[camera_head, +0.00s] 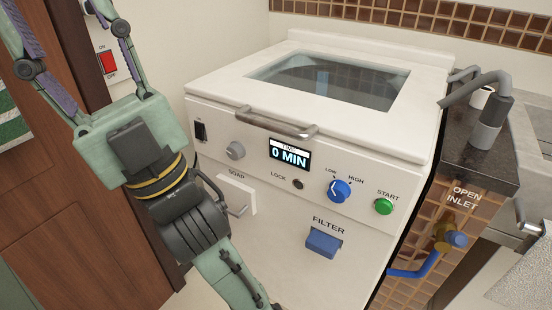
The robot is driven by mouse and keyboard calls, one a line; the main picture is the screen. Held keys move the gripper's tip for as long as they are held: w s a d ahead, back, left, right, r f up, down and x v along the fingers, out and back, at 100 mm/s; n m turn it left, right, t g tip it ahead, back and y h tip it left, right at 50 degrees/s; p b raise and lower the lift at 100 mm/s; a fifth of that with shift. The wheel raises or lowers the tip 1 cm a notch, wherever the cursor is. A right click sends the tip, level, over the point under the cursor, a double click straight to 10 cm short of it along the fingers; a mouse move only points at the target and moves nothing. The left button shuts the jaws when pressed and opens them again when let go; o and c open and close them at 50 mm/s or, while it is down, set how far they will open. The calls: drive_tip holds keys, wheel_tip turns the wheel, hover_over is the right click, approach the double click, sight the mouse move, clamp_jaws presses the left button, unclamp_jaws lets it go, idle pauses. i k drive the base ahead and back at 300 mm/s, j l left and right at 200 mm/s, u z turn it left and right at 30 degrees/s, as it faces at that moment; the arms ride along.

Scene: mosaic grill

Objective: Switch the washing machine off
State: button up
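The white washing machine (300,215) stands in the middle with its glass-topped lid closed. Its display (289,154) reads 0 MIN. A small black rocker switch (201,131) is at the left end of its front panel; its position is too small to tell. A red rocker switch (108,62) labelled ON above and OFF below is on the wall plate at left; I cannot tell which side is pressed. My gripper (62,20) is at upper left, left of the machine, fingers spread apart and pointing up. The fingertips are cut off by the frame; nothing shows between the visible fingers.
The panel has a grey knob (235,150), blue dial (339,190), green START button (384,206) and blue filter handle (323,242). The soap drawer (238,194) is partly behind my arm. A wooden door (70,230) is left; a counter with tap (487,130) is right.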

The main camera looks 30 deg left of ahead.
sight(199, 129)
drive_tip(key=u, duration=1.35)
